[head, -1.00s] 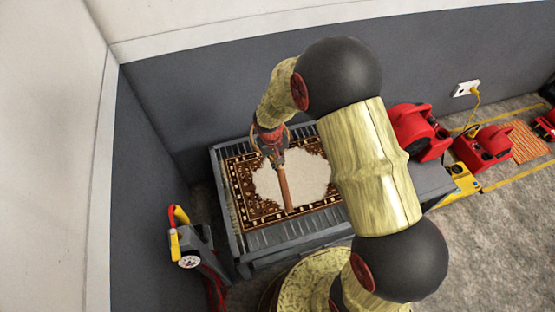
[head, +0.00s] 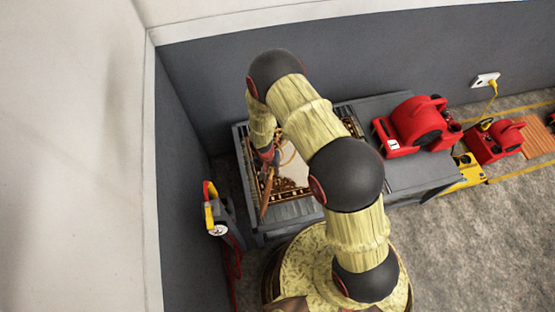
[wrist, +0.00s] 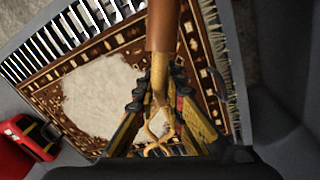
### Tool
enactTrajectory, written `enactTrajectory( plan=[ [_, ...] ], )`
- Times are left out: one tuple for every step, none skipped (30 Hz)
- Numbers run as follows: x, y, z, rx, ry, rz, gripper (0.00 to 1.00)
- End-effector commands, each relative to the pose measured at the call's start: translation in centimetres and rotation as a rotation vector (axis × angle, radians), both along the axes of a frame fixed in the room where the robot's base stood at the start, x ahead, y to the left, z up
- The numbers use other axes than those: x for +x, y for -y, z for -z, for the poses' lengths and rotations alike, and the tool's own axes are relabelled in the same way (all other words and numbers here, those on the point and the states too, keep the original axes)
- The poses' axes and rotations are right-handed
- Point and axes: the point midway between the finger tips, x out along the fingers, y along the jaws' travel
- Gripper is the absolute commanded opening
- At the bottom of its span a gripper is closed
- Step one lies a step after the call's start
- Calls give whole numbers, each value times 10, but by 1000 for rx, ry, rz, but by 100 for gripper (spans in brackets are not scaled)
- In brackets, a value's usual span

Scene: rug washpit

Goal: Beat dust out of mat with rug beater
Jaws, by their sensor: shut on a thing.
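The mat (head: 288,171) has a brown patterned border and a pale middle; it lies flat on a grey slatted rack (head: 240,144). It also shows in the wrist view (wrist: 88,92); I cannot tell whether the pale area is dust or design. My gripper (head: 268,158) is over the mat's left part, shut on the rug beater (head: 265,200). In the wrist view my gripper (wrist: 160,88) closes around the beater's neck. The brown handle (wrist: 162,28) points away from the palm, and tan woven loops lie close to it. My arm hides much of the mat in the head view.
A sprayer with a gauge (head: 217,215) stands left of the rack. Grey walls close in behind and left. The carpeted floor at lower right is clear.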

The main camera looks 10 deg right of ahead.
Motion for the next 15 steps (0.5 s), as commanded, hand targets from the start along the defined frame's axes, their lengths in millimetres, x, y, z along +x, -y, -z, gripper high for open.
enactTrajectory(
  plan=[
    [-2, -3, 4, -1, -4, 38, 0],
    [-1, -5, 8, 0, -4, 65, 0],
    [-1, -7, 12, 0, -3, 101, 0],
    [-1, -9, 15, 1, -5, 127, 0],
    [0, -10, 17, 2, -4, 150, 0],
    [0, -12, 20, 2, -5, 180, 0],
    [1, -13, 22, 3, -4, 200, 0],
    [1, -14, 24, 3, -5, 219, 0],
    [1, -15, 26, 3, -5, 239, 0],
    [2, -15, 27, 4, -5, 253, 0],
    [2, -16, 28, 4, -5, 264, 0],
    [2, -16, 29, 4, -5, 276, 0],
    [3, -17, 30, 4, -5, 282, 0],
    [3, -17, 31, 4, -5, 287, 0],
    [3, -17, 32, 5, -5, 292, 0]
  ],
)
